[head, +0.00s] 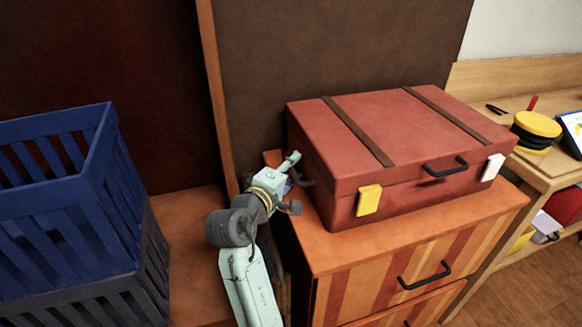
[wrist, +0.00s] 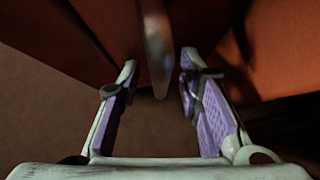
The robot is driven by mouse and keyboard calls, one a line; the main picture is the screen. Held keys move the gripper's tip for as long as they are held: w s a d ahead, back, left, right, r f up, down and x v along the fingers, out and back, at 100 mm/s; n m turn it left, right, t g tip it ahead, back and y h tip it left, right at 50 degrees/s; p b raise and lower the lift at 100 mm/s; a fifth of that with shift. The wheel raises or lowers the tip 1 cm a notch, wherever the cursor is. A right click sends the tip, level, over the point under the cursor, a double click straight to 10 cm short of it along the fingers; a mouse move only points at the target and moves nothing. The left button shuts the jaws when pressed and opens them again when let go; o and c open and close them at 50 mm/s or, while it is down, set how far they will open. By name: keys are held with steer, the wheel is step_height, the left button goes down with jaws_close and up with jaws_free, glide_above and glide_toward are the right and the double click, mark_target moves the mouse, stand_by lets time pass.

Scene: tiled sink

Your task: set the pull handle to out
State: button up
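A closed red suitcase (head: 340,145) lies on a striped drawer cabinet. A dark curved piece (head: 304,180) shows at its left side, by my gripper; I cannot tell for sure that it is the pull handle. My gripper (head: 295,184) is at the suitcase's left end with its fingers apart. In the wrist view my gripper (wrist: 159,62) is open, with purple pads on both fingers. A blurred grey-brown bar (wrist: 158,60) reaches down between the fingertips, apart from both pads as far as I can see. The suitcase's front carries another dark handle (head: 445,167).
The suitcase front has a yellow latch (head: 369,200) and a white latch (head: 492,167). The cabinet (head: 345,262) has dark drawer handles. Blue crate (head: 60,190) stands on a dark crate (head: 105,300) at left. A wooden desk (head: 548,170) stands right.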

steer(key=shift+c, duration=0.2)
jaws_close()
stand_by(0.6)
